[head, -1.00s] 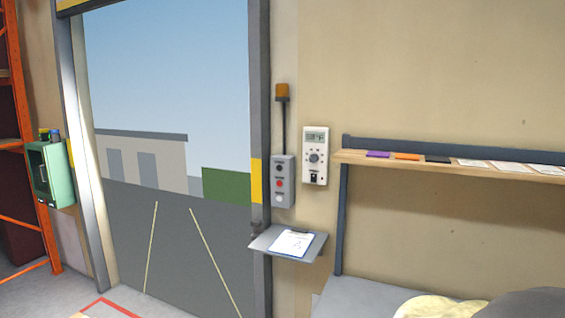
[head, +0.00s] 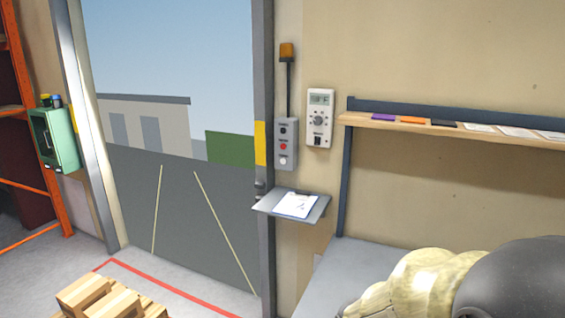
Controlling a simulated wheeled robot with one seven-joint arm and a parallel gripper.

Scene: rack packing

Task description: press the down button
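A grey button box (head: 286,144) is fixed to the wall just right of the door frame. It carries a black button (head: 283,129) at the top, a red button (head: 283,146) in the middle and a white button (head: 282,161) at the bottom. The small labels by the buttons are too small to read, so I cannot tell from them which is the down button.
A small grey shelf (head: 265,207) with a clipboard (head: 297,205) juts out below the box. The tall doorway is open.

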